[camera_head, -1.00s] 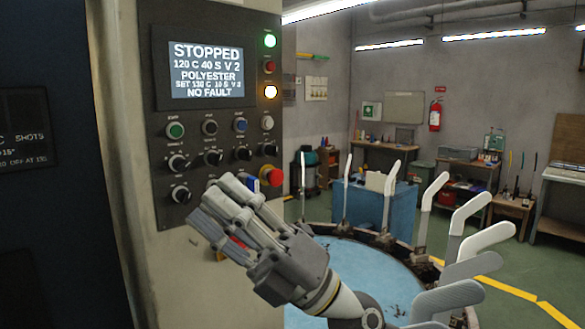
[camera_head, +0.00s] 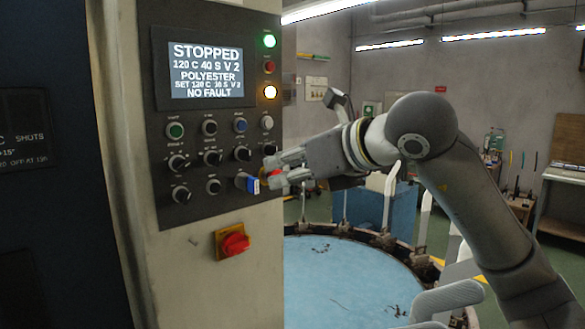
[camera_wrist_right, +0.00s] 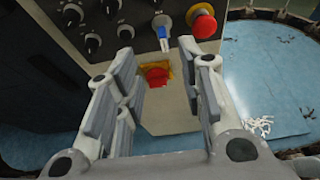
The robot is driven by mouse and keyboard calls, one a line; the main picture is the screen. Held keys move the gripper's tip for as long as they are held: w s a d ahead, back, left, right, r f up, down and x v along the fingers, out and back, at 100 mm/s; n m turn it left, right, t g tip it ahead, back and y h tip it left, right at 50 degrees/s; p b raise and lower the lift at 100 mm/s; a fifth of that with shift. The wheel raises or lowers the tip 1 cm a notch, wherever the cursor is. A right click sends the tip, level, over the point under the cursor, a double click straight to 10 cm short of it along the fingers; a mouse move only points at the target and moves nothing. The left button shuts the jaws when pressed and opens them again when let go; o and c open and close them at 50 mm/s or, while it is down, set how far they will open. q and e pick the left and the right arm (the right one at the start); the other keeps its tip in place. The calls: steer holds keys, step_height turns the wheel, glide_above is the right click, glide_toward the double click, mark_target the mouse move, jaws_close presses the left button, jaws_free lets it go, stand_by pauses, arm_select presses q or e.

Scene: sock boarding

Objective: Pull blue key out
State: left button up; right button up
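My right gripper (camera_head: 270,170) reaches in from the right in the head view, close to the key. In the right wrist view its fingers (camera_wrist_right: 158,54) are spread apart with nothing between them. My left gripper is in neither view.
A red mushroom button (camera_wrist_right: 202,23) is right beside the key and mostly hidden by my gripper in the head view. A red rotary switch (camera_head: 235,243) on a yellow plate is below. Black knobs (camera_head: 212,158) are to the left. A blue round table (camera_head: 350,280) lies lower right.

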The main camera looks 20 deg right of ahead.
mark_target(257, 180)
steer(key=p+x, duration=0.4)
steer(key=x, duration=0.6)
steer(key=shift+w+d, duration=0.15)
steer(key=shift+w+f, duration=0.2)
steer(key=shift+w, duration=0.05)
steer(key=shift+c, duration=0.3)
jaws_close()
